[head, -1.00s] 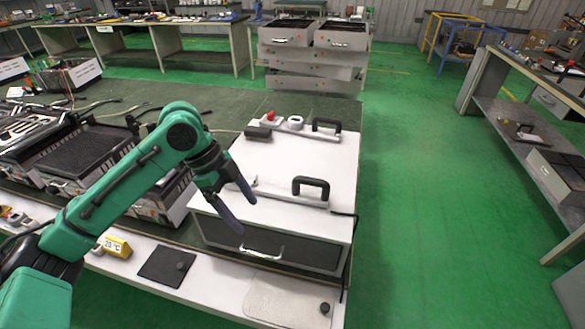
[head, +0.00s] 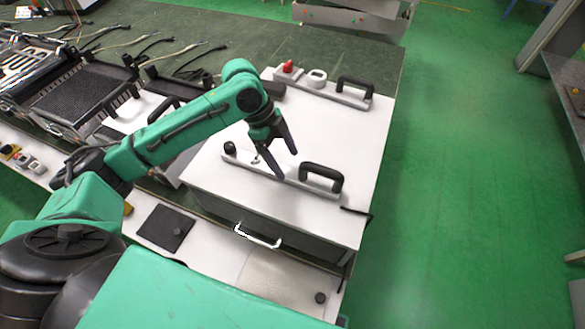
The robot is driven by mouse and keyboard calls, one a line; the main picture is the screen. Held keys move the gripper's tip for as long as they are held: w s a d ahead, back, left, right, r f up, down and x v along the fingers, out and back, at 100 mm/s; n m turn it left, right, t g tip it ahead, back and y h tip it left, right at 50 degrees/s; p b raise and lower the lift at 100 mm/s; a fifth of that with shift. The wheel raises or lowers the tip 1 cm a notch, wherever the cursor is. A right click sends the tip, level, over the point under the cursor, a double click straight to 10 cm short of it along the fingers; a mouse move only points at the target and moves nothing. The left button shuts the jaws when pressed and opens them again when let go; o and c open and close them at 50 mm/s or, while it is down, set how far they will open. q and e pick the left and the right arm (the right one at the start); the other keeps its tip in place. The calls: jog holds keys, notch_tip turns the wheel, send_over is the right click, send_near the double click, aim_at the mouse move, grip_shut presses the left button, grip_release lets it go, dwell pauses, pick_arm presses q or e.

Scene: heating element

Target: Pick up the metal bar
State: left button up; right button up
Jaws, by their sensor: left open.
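A light metal bar (head: 276,177) with a black loop handle (head: 321,178) at its right end and a black knob (head: 229,148) at its left lies across the top of the white box (head: 350,215). A second light bar (head: 349,97) with a black handle lies farther back on the same box. My left gripper (head: 288,165) is open, its dark fingers pointing down over the middle of the nearer bar, left of the handle. I cannot tell whether the fingers touch it. They hide part of the bar. My right gripper is not in view.
A red knob (head: 288,66) and a white round part (head: 317,78) sit at the back of the box. A drawer handle (head: 257,236) projects from its front. Black trays (head: 85,95) and cables stand to the left. Green floor is clear to the right.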

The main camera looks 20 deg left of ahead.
aim_at(295, 175)
pick_arm(q)
jog(key=p+x, duration=0.1)
jog(key=x, duration=0.4)
jog(key=shift+w+f, duration=0.2)
jog(key=shift+f, duration=0.2)
jog(key=shift+c, duration=0.9)
grip_shut()
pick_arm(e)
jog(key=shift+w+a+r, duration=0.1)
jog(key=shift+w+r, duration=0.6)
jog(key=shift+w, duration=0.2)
